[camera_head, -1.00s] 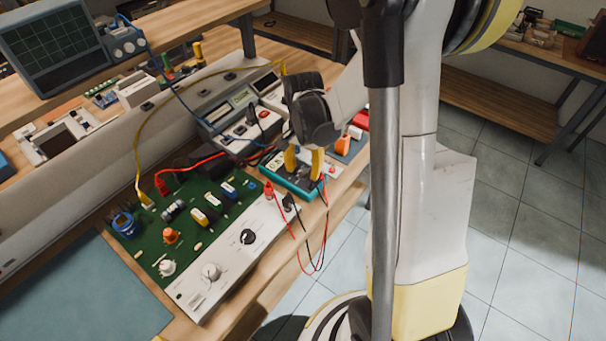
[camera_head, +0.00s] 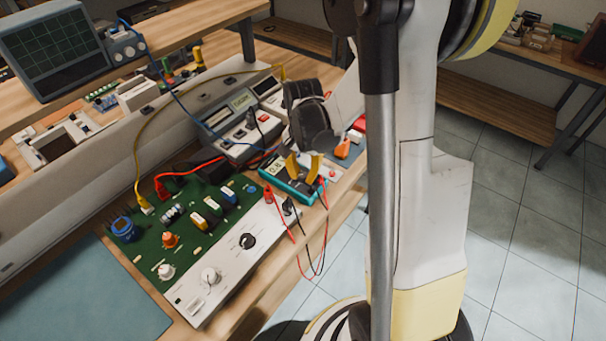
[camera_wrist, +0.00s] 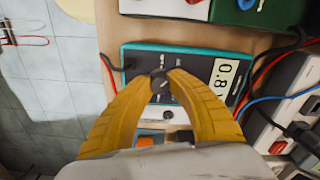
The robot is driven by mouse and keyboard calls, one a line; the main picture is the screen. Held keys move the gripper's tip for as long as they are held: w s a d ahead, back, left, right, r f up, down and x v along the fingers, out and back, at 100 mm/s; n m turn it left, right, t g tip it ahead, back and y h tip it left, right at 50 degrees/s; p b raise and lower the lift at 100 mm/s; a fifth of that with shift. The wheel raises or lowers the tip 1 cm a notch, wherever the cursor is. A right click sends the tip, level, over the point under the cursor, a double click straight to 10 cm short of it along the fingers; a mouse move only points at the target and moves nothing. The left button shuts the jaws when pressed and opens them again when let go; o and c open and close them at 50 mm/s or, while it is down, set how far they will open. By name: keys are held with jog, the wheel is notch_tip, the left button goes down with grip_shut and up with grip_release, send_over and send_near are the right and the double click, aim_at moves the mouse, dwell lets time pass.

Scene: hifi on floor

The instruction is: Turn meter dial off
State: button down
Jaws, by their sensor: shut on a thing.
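The teal-edged multimeter (camera_head: 276,176) lies on the wooden bench, right of the green circuit board. In the wrist view the meter (camera_wrist: 135,56) spans the middle, with its lit display (camera_wrist: 226,78) at the right reading about "0.8", partly hidden by a finger. Its round dark dial (camera_wrist: 160,80) sits between my fingertips. My gripper (camera_wrist: 163,75) has two yellow fingers closed around the dial, one on each side. In the head view my gripper (camera_head: 302,165) reaches down onto the meter from above and hides the dial.
The green circuit board (camera_head: 150,232) with a white control panel (camera_head: 225,270) lies left of the meter. Red and black leads (camera_head: 312,255) hang over the bench edge. A grey bench instrument (camera_head: 225,135) stands behind. An orange object (camera_head: 342,150) lies right of the meter.

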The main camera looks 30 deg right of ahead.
aim_at(303, 175)
jog(key=n, duration=0.4)
jog(key=shift+n, duration=2)
jog(key=c, duration=1.2)
grip_release()
notch_tip(303, 175, up, 12)
jog(key=shift+r, duration=0.1)
